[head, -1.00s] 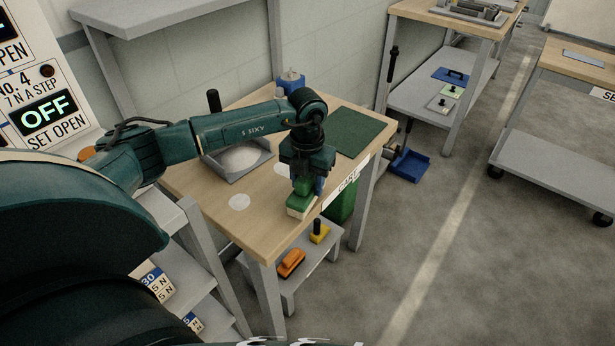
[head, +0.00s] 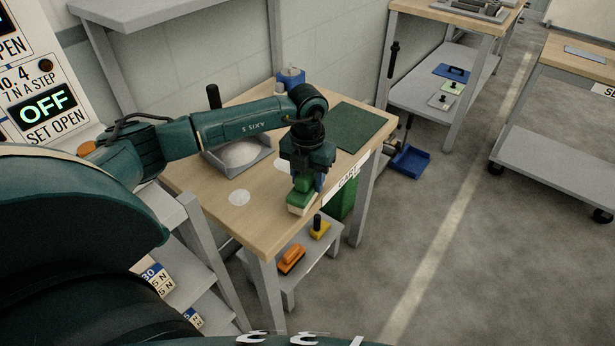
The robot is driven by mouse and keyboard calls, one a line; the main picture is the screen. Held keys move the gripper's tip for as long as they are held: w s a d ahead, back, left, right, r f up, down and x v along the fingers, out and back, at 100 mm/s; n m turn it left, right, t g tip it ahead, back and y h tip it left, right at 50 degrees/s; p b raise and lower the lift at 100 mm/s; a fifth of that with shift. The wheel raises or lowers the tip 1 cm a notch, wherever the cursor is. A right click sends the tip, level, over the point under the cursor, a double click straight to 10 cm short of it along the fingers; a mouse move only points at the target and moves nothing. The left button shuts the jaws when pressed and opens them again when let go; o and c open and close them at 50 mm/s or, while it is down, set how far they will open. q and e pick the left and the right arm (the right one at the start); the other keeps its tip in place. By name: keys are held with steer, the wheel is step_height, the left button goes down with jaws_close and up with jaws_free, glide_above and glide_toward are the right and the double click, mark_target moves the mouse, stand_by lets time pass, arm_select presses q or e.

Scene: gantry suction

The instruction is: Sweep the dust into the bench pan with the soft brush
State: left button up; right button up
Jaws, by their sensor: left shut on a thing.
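My left gripper (head: 307,181) is shut on a green brush (head: 303,196) with pale bristles. It holds the brush low at the right front edge of the wooden bench (head: 262,221); I cannot tell whether the bristles touch the top. A round white dust patch (head: 239,197) lies on the bench left of the brush. A second pale patch (head: 282,165) lies behind the brush, partly hidden by the gripper. A grey pan (head: 262,160) holding a whitish heap (head: 240,154) stands further back, partly covered by my left arm. My right gripper is not in view.
A dark green mat (head: 360,129) lies at the bench's right. A blue item (head: 290,78) stands at its back corner. An orange brush (head: 291,260) and a yellow tool (head: 320,228) lie on the low shelf. A blue dustpan (head: 410,162) is on the floor. A green bin (head: 342,199) stands beneath.

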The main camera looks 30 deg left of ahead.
arm_select(q)
steer(key=shift+f, duration=0.2)
steer(key=shift+f+b, duration=0.4)
steer(key=shift+a, duration=0.1)
